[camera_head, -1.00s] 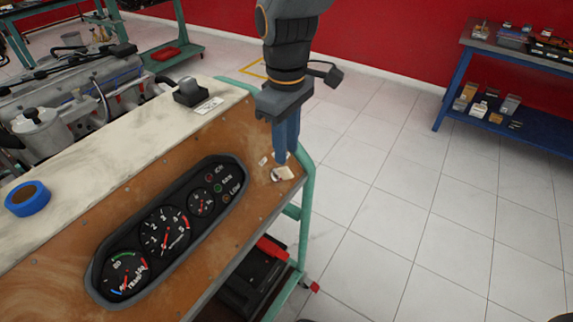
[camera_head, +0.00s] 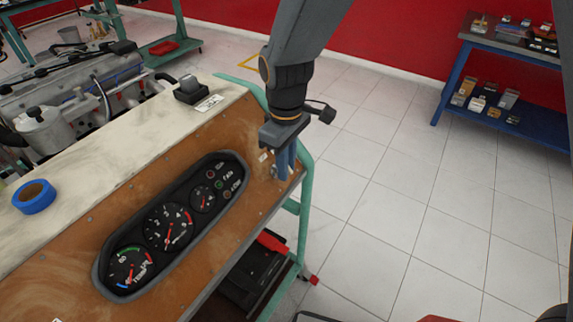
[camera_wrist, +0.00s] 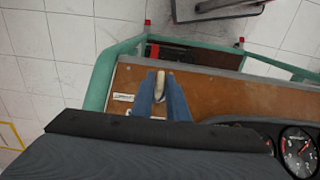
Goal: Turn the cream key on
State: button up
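The cream key (camera_wrist: 160,82) is at the end of the brown dashboard panel (camera_wrist: 212,92). In the wrist view it stands between the two blue fingers of my gripper (camera_wrist: 161,90), close to both. I cannot tell whether the fingers press on it. In the head view my gripper (camera_head: 287,162) points down at the panel's right end, beyond the gauge cluster (camera_head: 170,225), and its fingers hide most of the key.
A green frame (camera_head: 304,200) edges the panel's right end. A blue tape roll (camera_head: 34,196) and a small dark box (camera_head: 190,90) lie on the pale top. A blue-legged shelf (camera_head: 520,118) stands far right. The tiled floor between is clear.

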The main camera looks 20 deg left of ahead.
grip_shut()
jog(key=m+g, duration=0.1)
jog(key=m+g+y, duration=0.1)
jog(key=shift+w+d+m+g, duration=0.1)
jog(key=shift+w+m+g, duration=0.1)
jog(key=shift+m+g, duration=0.2)
jog(key=shift+m+g+y, duration=0.9)
jog(key=shift+m+g, duration=0.2)
jog(key=shift+m, duration=0.2)
jog(key=shift+b, duration=0.3)
jog(key=shift+o, duration=2.2)
grip_release()
